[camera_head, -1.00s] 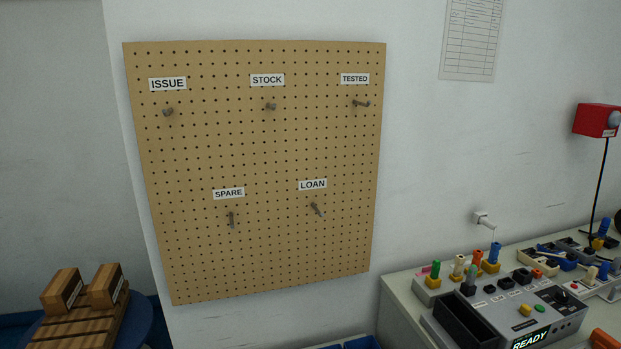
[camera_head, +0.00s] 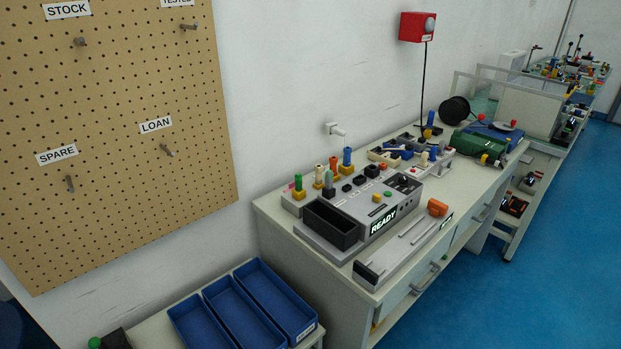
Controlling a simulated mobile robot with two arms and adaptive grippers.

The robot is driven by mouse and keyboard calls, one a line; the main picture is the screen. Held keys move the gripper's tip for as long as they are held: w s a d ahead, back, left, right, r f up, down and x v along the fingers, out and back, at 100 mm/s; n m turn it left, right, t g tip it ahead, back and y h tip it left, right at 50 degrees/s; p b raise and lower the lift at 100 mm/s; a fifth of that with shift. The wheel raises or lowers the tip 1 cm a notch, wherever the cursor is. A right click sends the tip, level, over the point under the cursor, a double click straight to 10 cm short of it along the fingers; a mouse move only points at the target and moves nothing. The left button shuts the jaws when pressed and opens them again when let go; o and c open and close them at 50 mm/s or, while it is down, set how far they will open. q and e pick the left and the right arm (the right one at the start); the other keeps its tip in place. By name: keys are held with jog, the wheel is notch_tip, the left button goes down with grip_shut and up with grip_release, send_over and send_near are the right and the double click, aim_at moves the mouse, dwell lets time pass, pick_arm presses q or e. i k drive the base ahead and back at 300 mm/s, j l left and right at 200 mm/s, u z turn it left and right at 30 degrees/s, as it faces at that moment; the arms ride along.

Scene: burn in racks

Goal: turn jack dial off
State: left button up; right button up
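A grey test unit (camera_head: 345,224) with a lit READY display (camera_head: 383,221) stands on the white bench. It has a dark open bin, a green and a yellow button, and several black sockets and coloured plugs along its back. A small dark panel (camera_head: 404,182) sits at its far right end. I cannot tell which part is the jack dial; details there are too small. Neither of my grippers is in view.
The bench (camera_head: 276,211) has drawers with handles on its front. Blue trays (camera_head: 273,300) stand on a low surface at its left. A pegboard (camera_head: 110,130) hangs on the wall. A green cylinder (camera_head: 478,146) and black reel (camera_head: 454,110) lie farther along. The blue floor (camera_head: 540,270) at right is clear.

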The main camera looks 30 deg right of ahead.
aim_at(402, 181)
jog(key=z, duration=1.45)
